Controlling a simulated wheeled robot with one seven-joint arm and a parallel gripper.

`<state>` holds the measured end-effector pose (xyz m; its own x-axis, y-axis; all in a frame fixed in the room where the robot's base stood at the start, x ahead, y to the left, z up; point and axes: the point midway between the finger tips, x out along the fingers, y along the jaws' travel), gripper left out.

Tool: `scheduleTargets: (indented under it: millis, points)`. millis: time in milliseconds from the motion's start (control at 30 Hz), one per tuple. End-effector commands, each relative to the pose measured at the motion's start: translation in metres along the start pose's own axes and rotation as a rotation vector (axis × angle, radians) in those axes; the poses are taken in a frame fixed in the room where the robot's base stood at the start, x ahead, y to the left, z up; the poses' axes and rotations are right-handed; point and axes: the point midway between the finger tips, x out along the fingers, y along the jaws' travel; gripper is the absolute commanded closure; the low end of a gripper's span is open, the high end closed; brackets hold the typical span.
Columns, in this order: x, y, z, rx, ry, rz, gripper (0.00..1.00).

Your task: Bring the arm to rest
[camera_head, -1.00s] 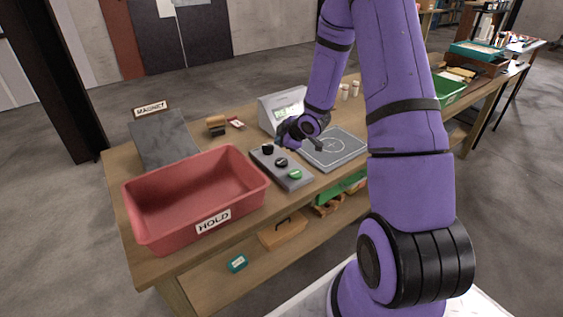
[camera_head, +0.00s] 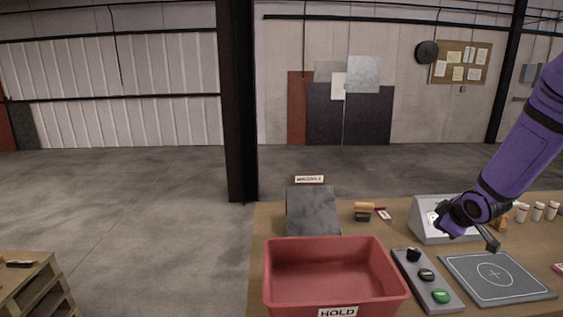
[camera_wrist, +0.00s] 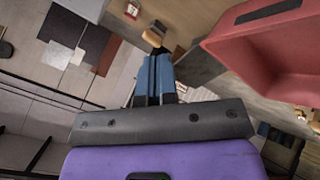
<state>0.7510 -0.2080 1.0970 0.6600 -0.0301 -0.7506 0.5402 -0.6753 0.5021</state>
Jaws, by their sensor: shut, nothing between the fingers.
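My purple arm (camera_head: 525,150) comes in from the right edge in the head view. My dark gripper (camera_head: 491,241) hangs above the workbench, in front of the grey sloped console and over the back of the button panel and square pad. In the wrist view, the blue-grey fingers of my gripper (camera_wrist: 155,62) lie side by side, shut and empty. Nothing is seen held. The gripper partly hides the console's face.
A red HOLD bin (camera_head: 335,287) stands at the bench front. Beside it are a button panel (camera_head: 427,283) and a square pad (camera_head: 497,278). A grey sloped block (camera_head: 313,209), the console (camera_head: 424,218) and small bottles (camera_head: 537,212) stand behind. A pallet (camera_head: 25,285) is left.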

Motion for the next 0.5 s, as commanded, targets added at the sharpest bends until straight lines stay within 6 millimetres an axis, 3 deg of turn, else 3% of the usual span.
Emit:
scheduleTargets:
  millis: [33,233,500]
  points:
    - [-0.018,0.003,-0.009,0.018,-0.017,0.015,1.0]
    - [-0.08,0.005,-0.028,0.131,-0.093,0.051,1.0]
    - [-0.166,-0.011,-0.045,0.308,-0.161,0.074,1.0]
